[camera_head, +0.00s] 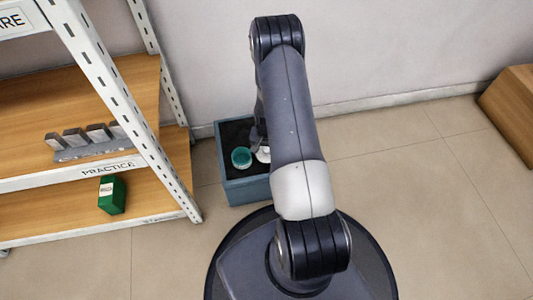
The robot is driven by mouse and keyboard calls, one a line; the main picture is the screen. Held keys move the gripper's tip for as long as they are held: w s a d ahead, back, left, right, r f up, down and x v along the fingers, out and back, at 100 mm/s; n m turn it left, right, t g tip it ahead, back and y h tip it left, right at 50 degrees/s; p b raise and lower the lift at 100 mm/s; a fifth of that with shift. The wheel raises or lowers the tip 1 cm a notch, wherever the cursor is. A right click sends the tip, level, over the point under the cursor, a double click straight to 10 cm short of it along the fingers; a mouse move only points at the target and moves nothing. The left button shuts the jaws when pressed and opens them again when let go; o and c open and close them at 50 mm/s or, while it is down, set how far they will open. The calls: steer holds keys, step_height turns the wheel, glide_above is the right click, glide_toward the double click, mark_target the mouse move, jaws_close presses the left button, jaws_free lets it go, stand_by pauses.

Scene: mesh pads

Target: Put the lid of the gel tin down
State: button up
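A round teal container (241,157), which looks like the open gel tin, sits in a blue-grey box with a dark inside (247,190). A small white piece (263,154) shows just right of the teal container, partly hidden by my arm. It may be the lid, but I cannot tell. My gripper (259,139) points down over the box, beside the white piece. My arm hides much of it, so I cannot see whether its fingers are open or shut on something.
A white-framed shelf unit with wooden boards (60,215) stands at the left, close to the box. It holds a green box (111,195) and a rack of grey blocks (92,140). A wooden block (512,110) lies at the far right. The floor (420,190) between is clear.

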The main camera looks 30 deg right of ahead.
mark_target(267, 150)
steer(key=shift+f, duration=0.8)
steer(key=shift+f, duration=0.15)
steer(key=o, duration=0.7)
step_height(267, 150, up, 12)
steer(key=p, duration=0.4)
steer(key=shift+r+p, duration=0.2)
steer(key=shift+p, duration=0.1)
